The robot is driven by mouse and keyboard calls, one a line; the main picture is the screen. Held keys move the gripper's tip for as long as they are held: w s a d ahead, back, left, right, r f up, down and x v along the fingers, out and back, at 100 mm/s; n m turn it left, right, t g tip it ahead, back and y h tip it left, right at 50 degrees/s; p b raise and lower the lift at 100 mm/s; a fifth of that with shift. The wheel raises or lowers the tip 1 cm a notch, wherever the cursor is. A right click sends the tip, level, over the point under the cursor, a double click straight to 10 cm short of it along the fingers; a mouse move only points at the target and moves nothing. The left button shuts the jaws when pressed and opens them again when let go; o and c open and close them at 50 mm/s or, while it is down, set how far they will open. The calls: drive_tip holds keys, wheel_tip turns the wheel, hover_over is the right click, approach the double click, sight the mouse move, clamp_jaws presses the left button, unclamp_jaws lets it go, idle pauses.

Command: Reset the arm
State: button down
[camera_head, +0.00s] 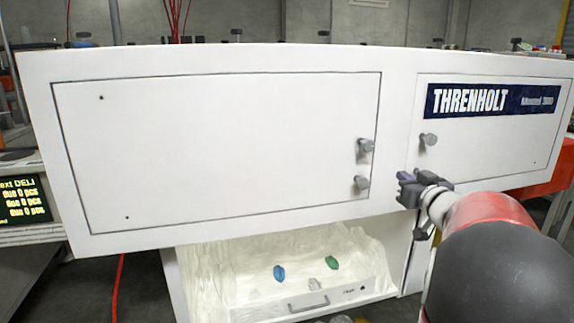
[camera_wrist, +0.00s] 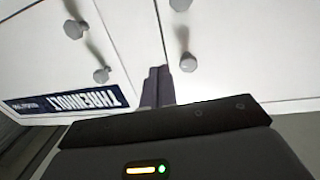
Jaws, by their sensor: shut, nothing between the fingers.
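My gripper (camera_head: 406,178) is in front of the white cabinet (camera_head: 398,120), near the strip between its two doors. Its fingers are together and empty. In the wrist view my gripper (camera_wrist: 157,78) points at the cabinet front, with its fingers side by side near a door seam. Whether the fingertips touch the cabinet I cannot tell. My arm reaches in from the lower right of the head view.
The left door (camera_head: 220,150) has two grey knobs (camera_head: 365,146). The right door's knob (camera_head: 428,139) is just above my gripper; another knob (camera_wrist: 102,75) shows in the wrist view. Below, an open tray (camera_head: 305,302) holds blue and green pieces. A screen (camera_head: 20,200) stands left.

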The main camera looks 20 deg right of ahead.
drive_tip(key=s+a+f+g, duration=0.4)
drive_tip(key=s+a+f, duration=0.1)
drive_tip(key=s+a, duration=0.4)
drive_tip(key=s+a+f+g+y, duration=0.1)
drive_tip(key=s+a+f+g, duration=0.3)
drive_tip(key=s+a, duration=0.5)
drive_tip(key=s+a+f+n+g, duration=0.1)
drive_tip(key=s+a+f+g, duration=0.3)
drive_tip(key=s+a, duration=0.5)
drive_tip(key=a+f, duration=0.1)
drive_tip(key=a, duration=0.1)
drive_tip(key=shift+a+f+y, duration=0.3)
drive_tip(key=shift+a+f, duration=0.1)
